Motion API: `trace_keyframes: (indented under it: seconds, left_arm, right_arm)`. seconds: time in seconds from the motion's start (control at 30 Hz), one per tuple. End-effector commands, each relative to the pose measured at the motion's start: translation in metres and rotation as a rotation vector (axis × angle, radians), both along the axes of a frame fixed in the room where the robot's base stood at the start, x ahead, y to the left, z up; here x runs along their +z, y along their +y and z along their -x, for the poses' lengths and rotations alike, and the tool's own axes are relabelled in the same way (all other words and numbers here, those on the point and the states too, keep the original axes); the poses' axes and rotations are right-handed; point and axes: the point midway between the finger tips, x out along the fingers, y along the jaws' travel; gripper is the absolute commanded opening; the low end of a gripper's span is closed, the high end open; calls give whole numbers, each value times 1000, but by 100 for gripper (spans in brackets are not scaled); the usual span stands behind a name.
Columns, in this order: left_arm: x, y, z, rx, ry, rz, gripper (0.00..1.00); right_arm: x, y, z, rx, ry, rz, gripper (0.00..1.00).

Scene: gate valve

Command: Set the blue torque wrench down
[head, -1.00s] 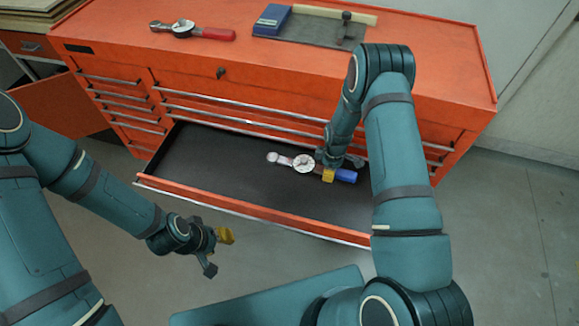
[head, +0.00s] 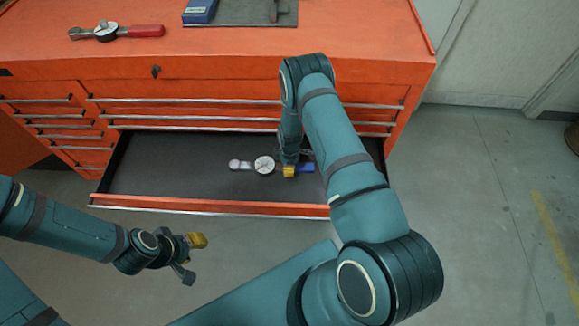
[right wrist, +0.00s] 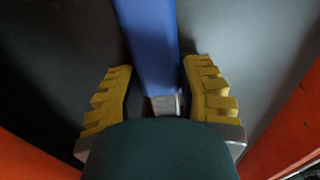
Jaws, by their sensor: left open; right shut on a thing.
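The blue torque wrench (head: 264,165) lies across the inside of the open drawer (head: 150,170), its round white dial facing up and its blue handle to the right. My right gripper (head: 289,171) reaches down into the drawer and is shut on the handle. In the right wrist view the blue handle (right wrist: 150,45) runs between the yellow-padded fingers. I cannot tell whether the wrench rests on the dark drawer floor or hangs just above it. My left gripper (head: 193,257) is open and empty, outside in front of the drawer.
The orange cabinet (head: 230,60) has closed drawers above the open one. On its top lie a red-handled torque wrench (head: 140,31), a blue box (head: 200,11) and a dark plate (head: 240,14). The drawer's left part is empty. Grey floor is clear at right.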

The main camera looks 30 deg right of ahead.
Motion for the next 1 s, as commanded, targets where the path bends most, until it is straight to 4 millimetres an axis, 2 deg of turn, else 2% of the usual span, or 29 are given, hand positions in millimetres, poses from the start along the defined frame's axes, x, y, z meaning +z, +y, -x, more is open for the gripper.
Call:
trace_keyframes:
  seconds: [0.17,0.2,0.23,0.27,0.57,0.67,0.77,1.0]
  left_arm:
    - [1,0,0,0,0,0,41]
    - [0,0,0,0,0,0,41]
    - [0,0,0,0,0,0,41]
    - [1,0,0,0,-1,0,41]
    - [1,0,0,0,0,0,41]
    - [2,0,0,0,0,0,41]
    - [5,0,0,0,1,0,41]
    - [14,0,-1,3,-2,0,41]
  right_arm:
    - [1,0,-1,0,-1,0,0]
    - [0,0,1,0,2,0,47]
    - [0,0,1,0,2,0,57]
    - [0,0,1,0,2,0,62]
    - [1,0,0,0,1,-1,62]
    - [7,1,0,0,1,-1,62]
    - [21,0,-1,0,-1,-1,62]
    - [71,0,-1,-1,-1,0,62]
